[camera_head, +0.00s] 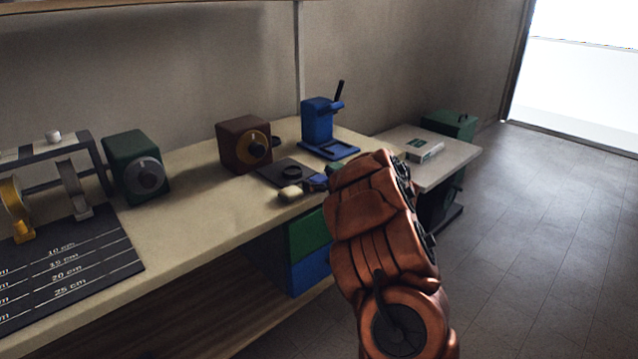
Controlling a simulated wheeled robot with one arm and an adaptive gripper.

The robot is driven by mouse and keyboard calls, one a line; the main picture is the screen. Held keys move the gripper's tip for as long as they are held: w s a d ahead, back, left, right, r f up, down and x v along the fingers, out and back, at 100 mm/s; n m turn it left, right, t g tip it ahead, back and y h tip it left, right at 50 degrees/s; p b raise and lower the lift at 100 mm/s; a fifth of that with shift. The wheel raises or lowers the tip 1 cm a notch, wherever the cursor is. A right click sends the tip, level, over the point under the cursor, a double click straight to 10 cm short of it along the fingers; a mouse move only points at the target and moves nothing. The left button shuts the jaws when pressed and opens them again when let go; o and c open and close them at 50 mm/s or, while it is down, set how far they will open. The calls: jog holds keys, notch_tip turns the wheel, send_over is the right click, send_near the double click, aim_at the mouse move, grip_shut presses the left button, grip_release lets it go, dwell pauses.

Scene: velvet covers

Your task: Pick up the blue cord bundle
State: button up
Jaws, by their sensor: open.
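A small dark blue item (317,183) lies near the front edge of the workbench, just left of my arm. It may be the blue cord bundle, but it is too small and partly covered to be sure. A small cream-coloured piece (290,193) lies at its left. My copper-coloured arm reaches up from the bottom of the view, with its far end over the bench's right part. My gripper's fingers are hidden behind the arm, so their place relative to the blue item does not show.
The workbench (190,222) also bears a brown box with a dial (243,146), a green box with a dial (137,167), a blue press-like stand (318,125) and a dark measuring mat (70,268). A lower table (455,155) stands beyond at right. Open floor (540,240) lies right.

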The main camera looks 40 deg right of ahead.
jog(key=c, duration=0.7)
jog(key=shift+c, duration=0.2)
